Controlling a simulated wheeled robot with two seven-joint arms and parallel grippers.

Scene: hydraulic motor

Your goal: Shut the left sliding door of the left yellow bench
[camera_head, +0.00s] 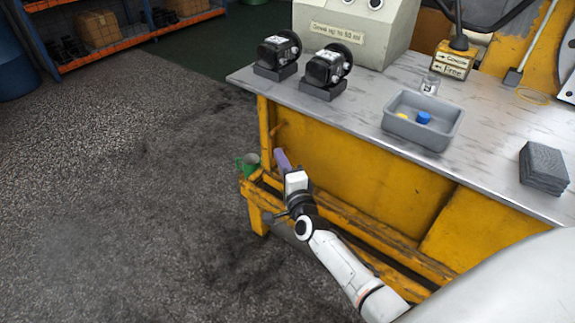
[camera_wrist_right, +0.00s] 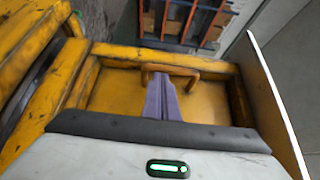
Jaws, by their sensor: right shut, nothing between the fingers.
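The yellow bench (camera_head: 261,115) stands under a grey worktop (camera_head: 365,113). A yellow door panel (camera_head: 350,170) shows on its front, with another yellow panel (camera_head: 480,225) to the right. My right gripper (camera_head: 281,158) has purple fingers and is at the left end of the front, shut and empty. In the right wrist view its fingers (camera_wrist_right: 160,90) lie over a yellow panel (camera_wrist_right: 118,92), tips at a horizontal bar handle (camera_wrist_right: 185,71). I cannot tell whether they touch it. My forearm hides part of the lower front. My left gripper is out of view.
On the worktop are two black motors (camera_head: 277,50) (camera_head: 325,68), a grey bin (camera_head: 428,140) and dark stacked pads (camera_head: 543,165). A green mug (camera_head: 248,163) stands on the bench's lower left ledge. The floor to the left is clear. An orange shelf (camera_head: 140,38) stands behind.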

